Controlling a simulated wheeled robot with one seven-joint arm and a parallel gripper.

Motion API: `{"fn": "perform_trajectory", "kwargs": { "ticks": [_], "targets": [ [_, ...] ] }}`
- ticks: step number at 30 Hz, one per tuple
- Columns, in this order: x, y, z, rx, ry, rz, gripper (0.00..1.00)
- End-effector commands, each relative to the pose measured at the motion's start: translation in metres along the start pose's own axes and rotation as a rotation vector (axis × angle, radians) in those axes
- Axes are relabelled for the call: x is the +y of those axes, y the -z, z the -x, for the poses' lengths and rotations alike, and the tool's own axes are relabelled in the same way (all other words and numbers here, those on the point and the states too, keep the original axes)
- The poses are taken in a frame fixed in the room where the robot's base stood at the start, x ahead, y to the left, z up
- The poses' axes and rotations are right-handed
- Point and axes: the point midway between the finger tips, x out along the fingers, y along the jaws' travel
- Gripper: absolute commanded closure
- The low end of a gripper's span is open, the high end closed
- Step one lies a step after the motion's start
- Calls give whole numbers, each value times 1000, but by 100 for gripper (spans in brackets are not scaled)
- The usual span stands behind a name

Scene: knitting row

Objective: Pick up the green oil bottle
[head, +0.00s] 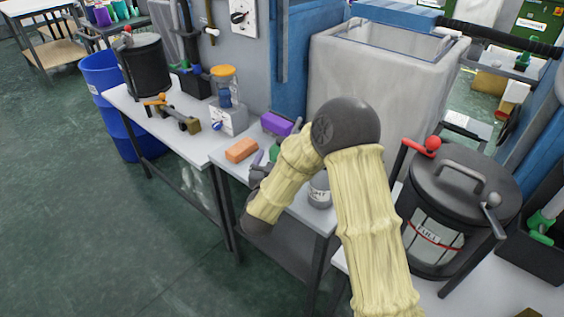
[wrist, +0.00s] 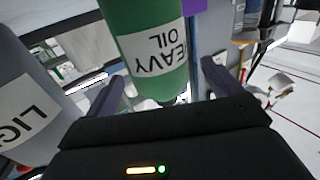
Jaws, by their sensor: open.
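The green oil bottle (wrist: 152,50), with a white label reading HEAVY OIL, stands in the middle of the wrist view. My gripper (wrist: 162,88) is open, one finger on each side of the bottle's picture; I cannot tell whether either finger touches it. In the head view only a small green part of the bottle (head: 274,154) shows beside my gripper (head: 262,163), and my arm hides the rest. A grey bottle (head: 319,190) with a white label stands to the right on the same table. It also shows close at the left of the wrist view (wrist: 28,100).
An orange block (head: 241,150) and a purple block (head: 277,123) lie on the table (head: 221,158) near the gripper. A large pale bin (head: 375,75) stands behind. A dark lidded pot (head: 462,185) stands at right, and a clamp-like tool (head: 172,115) lies at left.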

Motion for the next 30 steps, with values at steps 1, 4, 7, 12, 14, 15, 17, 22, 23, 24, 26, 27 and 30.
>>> {"fn": "perform_trajectory", "kwargs": {
  "ticks": [1,4,7,12,14,15,17,22,23,24,26,27,30],
  "targets": [
    [2,-2,-9,0,-4,-2,10],
    [2,-1,-23,-1,-2,-3,10],
    [1,-1,-30,0,-1,-1,10],
    [1,0,-31,-1,1,0,10],
    [1,0,-30,-1,1,0,10],
    [1,0,-30,-1,1,0,10],
    [1,0,-30,-1,1,0,10],
    [1,0,-30,0,1,0,10],
    [1,0,-30,0,1,0,10],
    [1,0,-30,0,1,0,18],
    [1,0,-30,0,1,-1,29],
    [1,0,-30,0,1,-1,37],
    [1,0,-30,0,1,-1,57]
  ]
}}
